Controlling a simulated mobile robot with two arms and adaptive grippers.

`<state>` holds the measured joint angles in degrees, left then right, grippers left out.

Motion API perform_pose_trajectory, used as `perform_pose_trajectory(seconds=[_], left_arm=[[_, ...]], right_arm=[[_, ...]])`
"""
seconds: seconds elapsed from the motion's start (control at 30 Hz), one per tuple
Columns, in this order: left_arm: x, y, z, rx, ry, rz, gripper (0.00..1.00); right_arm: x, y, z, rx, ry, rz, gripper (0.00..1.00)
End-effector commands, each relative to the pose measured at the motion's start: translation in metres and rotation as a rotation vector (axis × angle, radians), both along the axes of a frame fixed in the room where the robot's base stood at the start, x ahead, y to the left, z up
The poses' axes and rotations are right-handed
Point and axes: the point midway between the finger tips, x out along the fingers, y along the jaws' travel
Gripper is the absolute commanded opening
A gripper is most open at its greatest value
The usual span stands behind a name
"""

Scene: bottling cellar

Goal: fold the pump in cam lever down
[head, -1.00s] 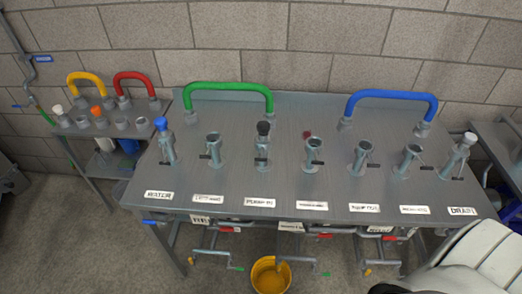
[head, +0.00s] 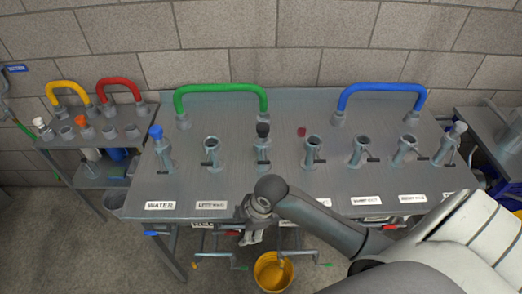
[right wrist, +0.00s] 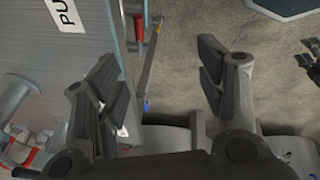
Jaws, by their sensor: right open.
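The pump in port (head: 263,150) is the third from the left on the steel table, an upright grey fitting with a black cap. A small dark cam lever sits on its side, too small to tell whether it is raised or folded. Its label is hidden behind my right arm in the head view; part of a label reading "PU" (right wrist: 66,12) shows in the right wrist view. My right gripper (head: 252,236) hangs at the table's front edge, apart from the port. Its fingers (right wrist: 160,92) are open and empty. My left gripper is out of view.
A green hose (head: 221,89) and a blue hose (head: 381,88) arch at the table's back. Other ports stand in the row, including a blue-capped one (head: 162,150). A yellow bucket (head: 268,280) stands on the floor below, near valve handles under the table edge.

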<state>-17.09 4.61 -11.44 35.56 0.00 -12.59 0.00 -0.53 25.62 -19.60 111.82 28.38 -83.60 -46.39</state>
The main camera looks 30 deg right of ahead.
Motion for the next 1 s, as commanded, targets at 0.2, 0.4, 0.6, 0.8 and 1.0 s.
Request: perform_pose_trajectory(seconds=[0.2,0.4,0.6,0.8,1.0], left_arm=[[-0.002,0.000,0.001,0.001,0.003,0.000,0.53],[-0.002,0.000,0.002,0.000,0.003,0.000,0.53],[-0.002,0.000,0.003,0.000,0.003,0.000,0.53],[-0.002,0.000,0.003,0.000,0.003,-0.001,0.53],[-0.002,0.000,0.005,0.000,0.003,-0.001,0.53]], right_arm=[[0.045,-0.031,0.036,-0.100,-0.034,0.363,0.64],[0.084,-0.079,0.090,-0.195,-0.053,0.731,0.64],[0.107,-0.132,0.155,-0.249,-0.073,1.035,0.64],[0.113,-0.162,0.197,-0.260,-0.100,1.198,0.64],[0.114,-0.166,0.198,-0.255,-0.107,1.238,0.64]])
